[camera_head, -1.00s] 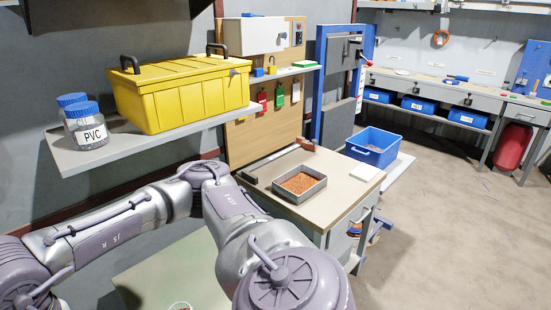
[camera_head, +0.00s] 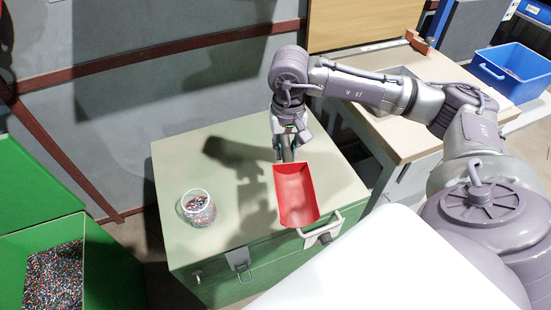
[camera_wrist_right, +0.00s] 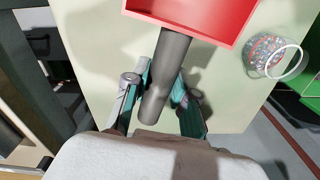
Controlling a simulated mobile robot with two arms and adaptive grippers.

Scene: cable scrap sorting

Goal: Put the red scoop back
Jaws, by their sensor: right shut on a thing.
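The red scoop (camera_head: 296,194) is over the right part of the green chest's top, its open tray facing up and its mouth toward the chest's front edge. My right gripper (camera_head: 286,148) is shut on the scoop's grey handle. In the right wrist view the gripper's fingers (camera_wrist_right: 158,97) close on both sides of the handle, and the red tray (camera_wrist_right: 195,18) shows at the top. I cannot tell whether the scoop touches the chest top. My left gripper is not in view.
A glass jar of coloured granules (camera_head: 197,207) stands on the left of the green chest (camera_head: 226,172). A green bin (camera_head: 100,262) of granules is at lower left. A workbench (camera_head: 425,128) and a blue crate (camera_head: 512,72) stand to the right. A white surface fills the bottom right.

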